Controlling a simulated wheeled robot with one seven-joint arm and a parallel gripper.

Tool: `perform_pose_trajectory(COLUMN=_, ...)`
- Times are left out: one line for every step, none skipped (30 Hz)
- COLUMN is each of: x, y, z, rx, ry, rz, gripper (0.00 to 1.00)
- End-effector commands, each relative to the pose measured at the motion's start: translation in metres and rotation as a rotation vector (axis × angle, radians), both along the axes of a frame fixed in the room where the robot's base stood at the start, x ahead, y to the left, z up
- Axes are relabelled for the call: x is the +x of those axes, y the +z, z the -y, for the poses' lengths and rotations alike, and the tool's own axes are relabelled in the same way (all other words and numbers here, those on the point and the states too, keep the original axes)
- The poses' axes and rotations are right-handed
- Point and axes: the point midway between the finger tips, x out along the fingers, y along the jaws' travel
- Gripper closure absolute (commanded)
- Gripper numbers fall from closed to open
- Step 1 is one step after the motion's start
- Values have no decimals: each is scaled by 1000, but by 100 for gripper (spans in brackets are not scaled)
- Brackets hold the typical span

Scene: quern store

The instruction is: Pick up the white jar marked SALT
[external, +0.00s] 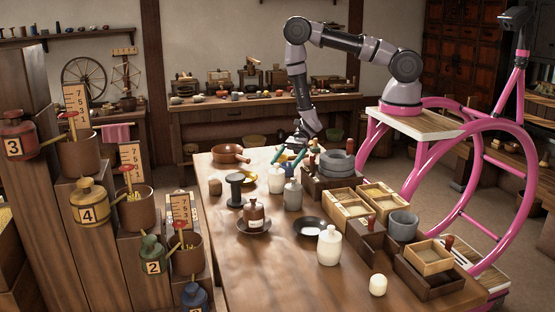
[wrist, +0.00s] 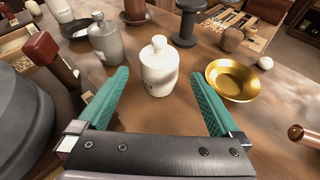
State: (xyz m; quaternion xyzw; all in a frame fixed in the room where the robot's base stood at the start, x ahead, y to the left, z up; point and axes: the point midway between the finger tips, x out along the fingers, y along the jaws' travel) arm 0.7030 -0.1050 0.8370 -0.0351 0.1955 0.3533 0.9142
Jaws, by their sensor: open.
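A white jar (wrist: 159,70) with a round knob stopper stands upright on the table, ahead of my gripper in the wrist view. It also shows in the external view (external: 276,182), beside a grey stoppered jar (external: 293,196). Its marking is too small to read. My gripper (external: 288,161) is open and empty, its two teal fingers pointing toward this jar, one on either side of it in the wrist view. A second white jar (external: 329,248) stands nearer the external camera; no SALT mark can be read on it either.
The grey jar (wrist: 106,44) stands close left of the white jar in the wrist view; a brass bowl (wrist: 232,82) lies to its right. A dark spool (wrist: 187,22) is behind. Wooden boxes (external: 352,208) and grey stone rings (external: 337,162) crowd the table's right side.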

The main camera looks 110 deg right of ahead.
Motion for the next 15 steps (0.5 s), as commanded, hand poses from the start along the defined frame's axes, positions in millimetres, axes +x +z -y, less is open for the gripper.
perform_pose_trajectory(x=3, y=-2, z=-4, rx=1, ry=2, rz=1, gripper=0)
perform_pose_trajectory(x=5, y=-3, z=-5, rx=0, ry=1, rz=1, gripper=0)
perform_pose_trajectory(x=6, y=-3, z=-6, rx=1, ry=1, rz=1, gripper=0)
perform_pose_trajectory(x=7, y=-4, z=-7, rx=1, ry=0, rz=1, gripper=0)
perform_pose_trajectory(x=8, y=-5, z=-8, rx=1, ry=0, rz=0, gripper=0)
perform_pose_trajectory(x=9, y=-6, z=-9, rx=2, ry=0, rz=0, gripper=0)
perform_pose_trajectory(x=10, y=-7, z=-11, rx=2, ry=1, rz=0, gripper=0)
perform_pose_trajectory(x=12, y=-9, z=-12, rx=2, ry=1, rz=0, gripper=0)
perform_pose_trajectory(x=15, y=-12, z=-15, rx=2, ry=2, rz=0, gripper=0)
perform_pose_trajectory(x=18, y=-14, z=-17, rx=1, ry=2, rz=0, gripper=0)
perform_pose_trajectory(x=21, y=-17, z=-20, rx=1, ry=2, rz=0, gripper=0)
perform_pose_trajectory(x=25, y=-20, z=-24, rx=1, ry=3, rz=-1, gripper=0)
perform_pose_trajectory(x=28, y=-23, z=-27, rx=1, ry=4, rz=1, gripper=0)
perform_pose_trajectory(x=31, y=-24, z=-30, rx=1, ry=3, rz=1, gripper=0)
perform_pose_trajectory(x=35, y=-26, z=-33, rx=1, ry=3, rz=1, gripper=0)
